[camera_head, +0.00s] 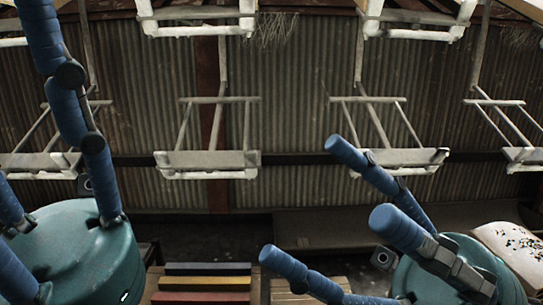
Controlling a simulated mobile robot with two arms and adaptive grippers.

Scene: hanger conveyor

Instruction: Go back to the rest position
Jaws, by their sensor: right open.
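My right gripper (325,205) is at the lower right of the head view, with a teal palm and blue fingers spread apart and pointing up and left. It is open, with nothing between the fingers. My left gripper (75,250) is at the lower left, its teal palm cut by the frame edge. One long blue finger rises to the top left, and the others are mostly cut off at the left edge. I cannot tell if it is open, and no held thing shows there.
Pale hangers with flat trays, one left of centre (208,159) and one right of centre (405,157), hang before a corrugated wall (300,90). Blue, yellow and red bars (205,283) lie low between my grippers. A speckled pale object (515,250) is at the far right.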

